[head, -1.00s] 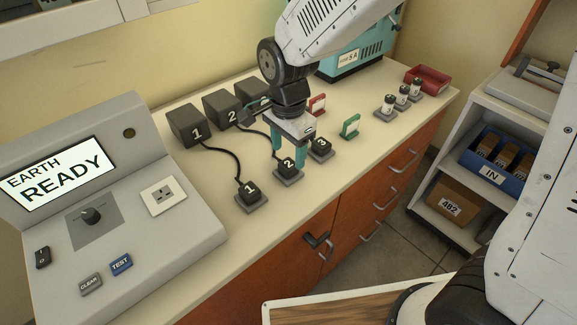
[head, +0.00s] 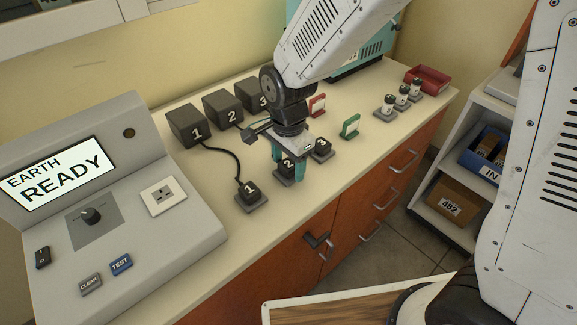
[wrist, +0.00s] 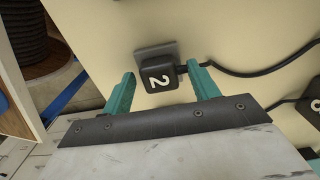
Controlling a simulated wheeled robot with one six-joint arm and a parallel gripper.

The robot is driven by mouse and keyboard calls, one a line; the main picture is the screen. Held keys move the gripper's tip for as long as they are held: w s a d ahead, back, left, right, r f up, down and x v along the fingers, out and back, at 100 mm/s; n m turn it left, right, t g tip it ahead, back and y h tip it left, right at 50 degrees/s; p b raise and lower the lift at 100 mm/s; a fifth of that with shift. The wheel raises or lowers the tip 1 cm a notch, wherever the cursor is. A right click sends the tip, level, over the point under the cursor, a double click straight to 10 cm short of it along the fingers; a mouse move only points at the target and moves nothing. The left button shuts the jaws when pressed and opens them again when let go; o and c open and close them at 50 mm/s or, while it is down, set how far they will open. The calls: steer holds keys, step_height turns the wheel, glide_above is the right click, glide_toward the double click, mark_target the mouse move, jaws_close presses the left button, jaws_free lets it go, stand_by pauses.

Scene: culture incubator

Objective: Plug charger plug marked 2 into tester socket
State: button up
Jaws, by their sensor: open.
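The charger plug marked 2 (head: 288,164) is a small black block on a grey holder on the counter, with its cable trailing back. My gripper (head: 286,172) is open with its teal fingers around this plug. In the wrist view, plug 2 (wrist: 159,77) lies between the two spread fingers (wrist: 160,90), with gaps on both sides, so it is not gripped. The tester (head: 150,240) at the left has a white socket (head: 163,195) on its sloped face, with nothing plugged in. Its screen (head: 58,174) reads EARTH READY.
Plug 1 (head: 250,193) and another plug (head: 321,147) stand on holders on either side. Charger boxes 1 (head: 188,125), 2 (head: 223,108) and 3 (head: 257,93) stand behind. Red (head: 316,105) and green (head: 350,126) stands are farther right. The counter's front strip is clear.

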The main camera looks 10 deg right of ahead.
mark_target(289, 164)
stand_by(0.5)
steer(key=c, duration=1.3)
steer(key=shift+r, duration=3)
steer(key=w+d+r+m, duration=0.1)
steer(key=w+d+r, duration=0.1)
steer(key=d, duration=0.7)
steer(key=w+d+r+m, duration=0.1)
steer(key=d+r, duration=0.3)
steer(key=d, duration=0.4)
steer(key=shift+w+d, duration=0.35)
steer(key=shift+w, duration=0.4)
